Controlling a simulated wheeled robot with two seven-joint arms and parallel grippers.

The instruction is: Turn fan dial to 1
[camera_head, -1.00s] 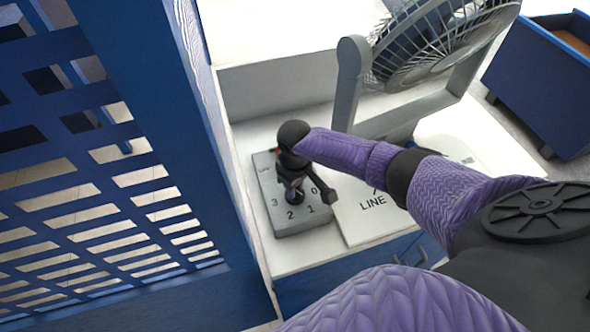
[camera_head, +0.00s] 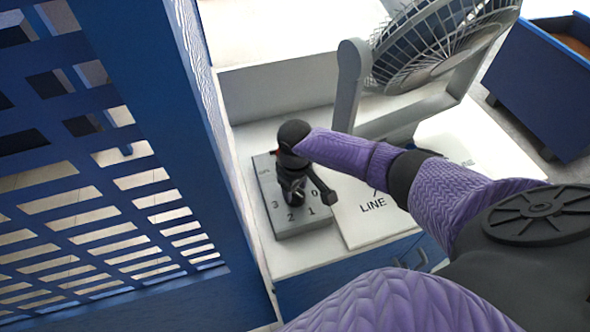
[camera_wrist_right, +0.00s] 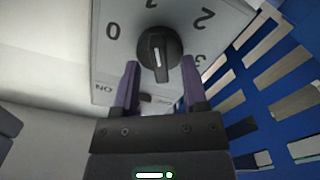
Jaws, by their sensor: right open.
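The fan dial (camera_wrist_right: 158,52) is a round black knob with a raised grip bar on a grey control box (camera_head: 262,180). In the right wrist view the digits 0, 2 and 3 show around it, with a digit cut off at the top edge. I cannot tell surely which digit the knob marks. My right gripper (camera_wrist_right: 160,64) is open, its purple-sided fingers on either side of the knob's lower part; contact is not clear. In the head view my right gripper (camera_head: 306,192) is over the box and partly hides the dial. My left gripper is not in view.
The grey fan (camera_head: 352,85) stands behind the box. A white plate lettered LINE (camera_head: 365,225) lies right of the box on the white top. A blue slatted panel (camera_head: 150,100) rises close on the left. A blue bin (camera_head: 535,90) is at the far right.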

